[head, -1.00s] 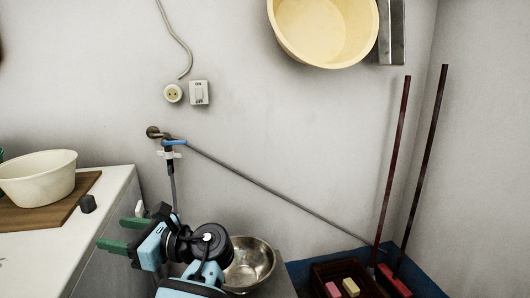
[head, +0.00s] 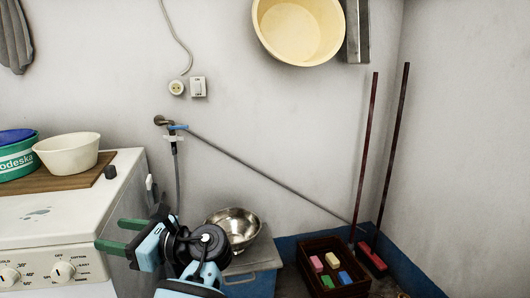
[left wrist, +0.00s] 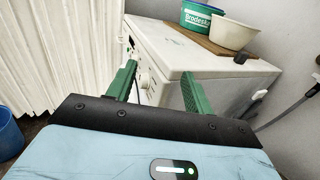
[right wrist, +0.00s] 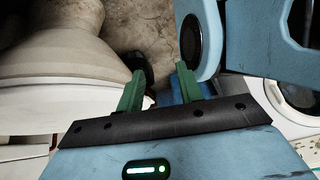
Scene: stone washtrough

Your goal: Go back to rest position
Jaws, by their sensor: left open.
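My left gripper (head: 112,234) is in the lower left of the head view, in front of the right side of the white washing machine (head: 65,215). Its green fingers are apart with nothing between them; the left wrist view (left wrist: 160,72) also shows this gap, facing the machine. My right gripper (right wrist: 160,70) is not seen in the head view. In the right wrist view its green fingers are apart and empty, above a brownish floor, beside a large white rounded object (right wrist: 60,90) and close to a blue part of my own body.
On the machine, a wooden board (head: 60,177) carries a cream bowl (head: 68,154) and a green tub (head: 17,160). A metal bowl (head: 236,228) stands beyond my left gripper. A brown crate (head: 318,248) holds several coloured blocks. Two poles (head: 366,150) lean in the corner.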

